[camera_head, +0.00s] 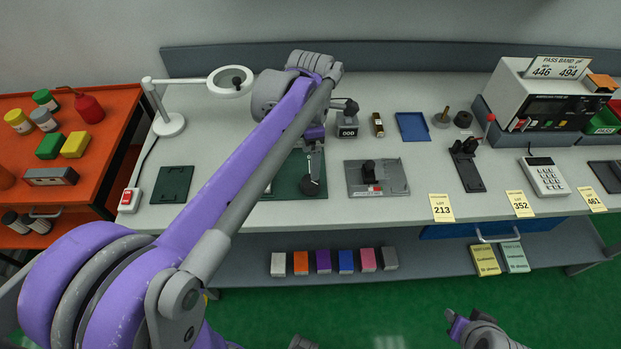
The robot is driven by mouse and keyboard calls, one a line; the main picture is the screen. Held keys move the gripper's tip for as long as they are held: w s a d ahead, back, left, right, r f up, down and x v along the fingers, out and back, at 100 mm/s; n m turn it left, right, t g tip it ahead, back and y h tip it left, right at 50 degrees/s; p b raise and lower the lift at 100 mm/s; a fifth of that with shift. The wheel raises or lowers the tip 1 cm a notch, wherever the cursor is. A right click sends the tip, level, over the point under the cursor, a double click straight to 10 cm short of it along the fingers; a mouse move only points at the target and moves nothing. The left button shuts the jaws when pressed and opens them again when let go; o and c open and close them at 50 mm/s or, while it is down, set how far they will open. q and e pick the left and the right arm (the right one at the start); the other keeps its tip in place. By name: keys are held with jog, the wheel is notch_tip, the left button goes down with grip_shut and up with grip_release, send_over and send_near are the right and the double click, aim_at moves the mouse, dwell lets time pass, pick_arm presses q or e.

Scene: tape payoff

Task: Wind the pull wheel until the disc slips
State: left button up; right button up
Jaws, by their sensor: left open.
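My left arm reaches across the bench from the lower left. My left gripper (313,147) points down over a dark green mat (284,190) and is open. A small dark round piece (310,186) shows just below its fingers. I cannot tell whether this is the pull wheel or the disc, or whether the fingers touch it. My arm hides part of the mat. A grey plate fixture (397,178) with an upright black part stands to the right of the gripper. My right gripper (456,322) is low at the right, away from the bench; its jaws are unclear.
A small grey box with a dark knob (347,128) stands close to the right of my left gripper. A magnifier lamp (170,124) is at the left. A white instrument (520,97) and calculator (543,176) are at the right. A blue tray (412,126) lies behind.

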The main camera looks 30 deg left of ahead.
aim_at(311, 181)
pick_arm(q)
notch_tip(311, 181, down, 9)
jog(key=shift+f+b, duration=0.1)
jog(key=shift+b, duration=0.2)
jog(key=shift+c, duration=0.3)
jog(key=c, duration=1.3)
jog(key=shift+m, duration=0.3)
jog(key=m, duration=0.6)
jog(key=shift+b, duration=0.3)
jog(key=m, duration=0.5)
jog(key=shift+m, duration=0.3)
